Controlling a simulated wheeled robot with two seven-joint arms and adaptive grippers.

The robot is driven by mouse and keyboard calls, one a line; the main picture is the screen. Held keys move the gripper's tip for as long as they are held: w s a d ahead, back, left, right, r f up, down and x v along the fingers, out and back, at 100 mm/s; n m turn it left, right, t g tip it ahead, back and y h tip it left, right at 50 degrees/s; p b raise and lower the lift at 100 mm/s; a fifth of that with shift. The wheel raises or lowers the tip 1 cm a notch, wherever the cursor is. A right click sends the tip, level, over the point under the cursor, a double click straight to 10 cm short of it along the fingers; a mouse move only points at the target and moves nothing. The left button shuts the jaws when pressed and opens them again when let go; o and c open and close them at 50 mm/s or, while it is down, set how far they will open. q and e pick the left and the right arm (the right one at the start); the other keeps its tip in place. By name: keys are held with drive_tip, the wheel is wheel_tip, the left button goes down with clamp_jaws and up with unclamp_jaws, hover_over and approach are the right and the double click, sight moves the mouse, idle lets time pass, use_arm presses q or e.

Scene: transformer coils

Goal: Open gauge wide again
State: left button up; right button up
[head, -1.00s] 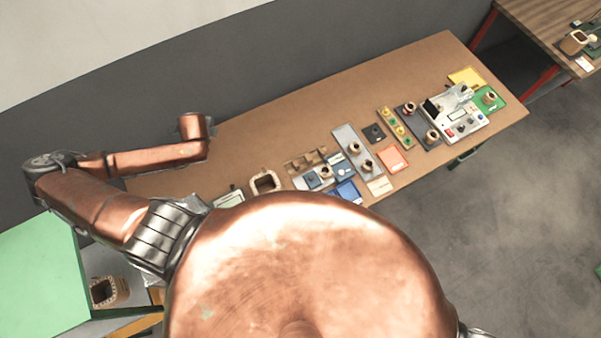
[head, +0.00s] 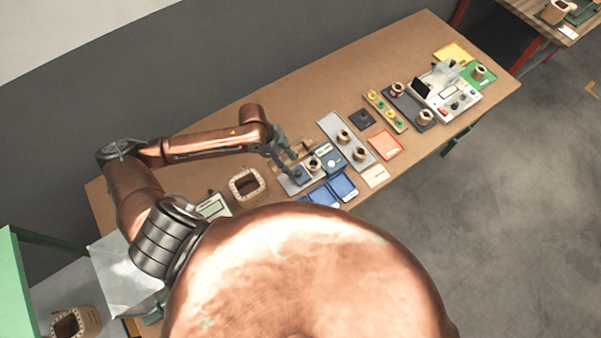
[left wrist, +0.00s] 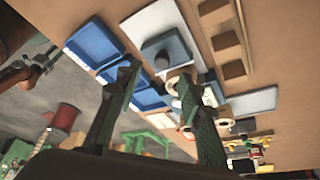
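The gauge (head: 287,187) looks like a pale grey plate with a dark blue sliding block bearing a dark knob (head: 298,172) and a blue unit with a small display (head: 332,158). A copper-and-tan coil (head: 313,164) stands between block and unit. My left gripper (head: 292,160) hangs over the block end of the gauge, its fingers apart. In the left wrist view, my left gripper (left wrist: 157,74) is open, with the block (left wrist: 165,50) and coil (left wrist: 176,77) beyond its fingertips. I cannot tell whether a finger touches the block. My right gripper is not in view.
Blue trays (head: 343,187) lie in front of the gauge and a wooden rack (head: 305,147) lies behind it. A grey plate with coils (head: 333,126) is to the right. A large square coil (head: 246,187) and a white meter (head: 213,206) are to the left.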

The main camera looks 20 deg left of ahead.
sight(298, 172)
use_arm(q)
drive_tip(key=shift+x, duration=3.15)
drive_tip(key=shift+c, duration=0.7)
clamp_jaws()
